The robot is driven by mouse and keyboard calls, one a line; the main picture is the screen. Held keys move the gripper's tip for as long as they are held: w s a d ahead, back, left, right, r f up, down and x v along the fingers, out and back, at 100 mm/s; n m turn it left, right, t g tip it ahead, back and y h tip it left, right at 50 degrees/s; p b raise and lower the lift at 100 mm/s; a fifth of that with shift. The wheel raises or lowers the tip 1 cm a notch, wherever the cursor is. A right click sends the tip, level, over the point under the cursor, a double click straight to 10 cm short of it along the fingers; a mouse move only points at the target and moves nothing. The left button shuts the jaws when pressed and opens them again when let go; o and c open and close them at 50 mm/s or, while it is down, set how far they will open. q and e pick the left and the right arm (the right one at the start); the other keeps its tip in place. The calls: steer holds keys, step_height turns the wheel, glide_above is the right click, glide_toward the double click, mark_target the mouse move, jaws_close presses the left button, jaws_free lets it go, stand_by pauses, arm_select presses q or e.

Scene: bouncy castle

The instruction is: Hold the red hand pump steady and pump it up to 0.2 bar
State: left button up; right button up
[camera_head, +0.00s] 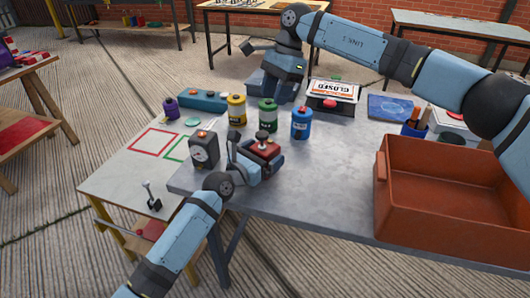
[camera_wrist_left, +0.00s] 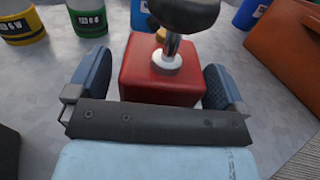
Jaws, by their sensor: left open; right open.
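The red hand pump (camera_head: 266,146) stands on the grey table near its left front edge. In the left wrist view its red box-shaped body (camera_wrist_left: 150,84) has a white collar, a metal rod and a black handle (camera_wrist_left: 184,12) on top. My left gripper (camera_head: 256,156) is open, with one blue finger on each side of the pump body. In the left wrist view small gaps show between the fingers and the body. My right gripper (camera_head: 278,84) is raised toward the back of the table, pointing down and away from the pump. Its fingertips are hard to make out. A dark box with a round dial (camera_head: 200,152) stands left of the pump; its reading is illegible.
Yellow (camera_head: 237,110), green (camera_head: 268,115) and blue (camera_head: 301,124) canisters stand behind the pump. A large orange-red crate (camera_head: 440,225) fills the table's right side. The table front between pump and crate is clear.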

arm_select(q)
steer(key=shift+w+d, duration=0.25)
steer(key=shift+w, duration=0.1)
steer(key=c, duration=1.3)
steer(key=shift+c, duration=0.2)
arm_select(e)
jaws_close()
stand_by(0.7)
